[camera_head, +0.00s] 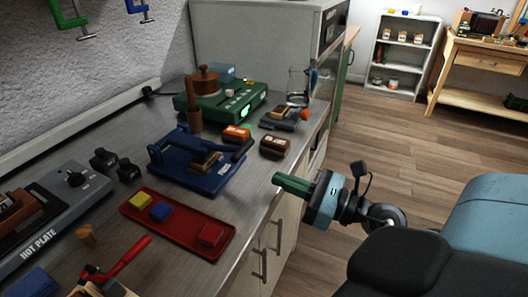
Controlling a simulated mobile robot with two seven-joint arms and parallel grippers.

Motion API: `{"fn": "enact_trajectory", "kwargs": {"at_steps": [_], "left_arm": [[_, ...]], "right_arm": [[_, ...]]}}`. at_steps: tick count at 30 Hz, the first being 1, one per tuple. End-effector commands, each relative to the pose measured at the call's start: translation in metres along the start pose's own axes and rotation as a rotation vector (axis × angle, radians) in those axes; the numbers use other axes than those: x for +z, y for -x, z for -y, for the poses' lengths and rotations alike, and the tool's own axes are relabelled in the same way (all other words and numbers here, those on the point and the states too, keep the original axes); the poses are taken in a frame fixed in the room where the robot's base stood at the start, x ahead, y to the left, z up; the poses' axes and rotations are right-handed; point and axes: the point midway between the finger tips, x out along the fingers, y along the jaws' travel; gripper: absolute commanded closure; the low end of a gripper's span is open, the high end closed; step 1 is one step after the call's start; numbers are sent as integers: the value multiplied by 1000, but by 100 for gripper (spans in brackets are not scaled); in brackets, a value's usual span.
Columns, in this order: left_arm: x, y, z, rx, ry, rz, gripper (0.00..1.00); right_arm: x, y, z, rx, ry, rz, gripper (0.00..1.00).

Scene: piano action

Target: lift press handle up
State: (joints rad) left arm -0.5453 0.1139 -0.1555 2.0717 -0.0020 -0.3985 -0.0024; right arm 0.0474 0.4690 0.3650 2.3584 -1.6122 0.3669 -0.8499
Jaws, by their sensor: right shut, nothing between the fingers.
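The blue press (178,168) stands on the metal worktop in the middle of the picture. Its long handle (218,145) lies low and points right, its dark end near the worktop's front edge. A small tan and dark block (206,161) is on the press base under the handle. My right gripper (277,179) comes in from the right, with its green fingers shut and empty. In the picture it is right of and below the handle's end, apart from it, at the worktop's front edge. My left gripper is out of view.
A red tray (188,240) with yellow, blue and red blocks lies in front of the press. Dark brown blocks (275,146) and an orange one (237,133) sit near the handle's end. A green device (240,108) stands behind, and a hot plate (62,205) left.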

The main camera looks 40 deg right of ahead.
Motion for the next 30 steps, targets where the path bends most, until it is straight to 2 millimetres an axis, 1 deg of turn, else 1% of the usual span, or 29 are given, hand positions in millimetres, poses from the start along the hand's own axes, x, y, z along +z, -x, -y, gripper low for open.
{"fn": "enact_trajectory", "kwargs": {"at_steps": [1,5,6,12,18,30], "left_arm": [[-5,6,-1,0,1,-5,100],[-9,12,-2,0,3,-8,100],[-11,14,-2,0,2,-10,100],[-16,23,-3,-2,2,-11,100],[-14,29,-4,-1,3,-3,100],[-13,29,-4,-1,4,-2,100]], "right_arm": [[6,-10,0,2,2,7,100],[5,-30,0,0,0,7,100],[8,-35,0,0,1,7,100],[24,-51,0,0,0,6,100],[29,-58,0,1,-2,1,100],[29,-58,0,0,-1,-1,100]]}}
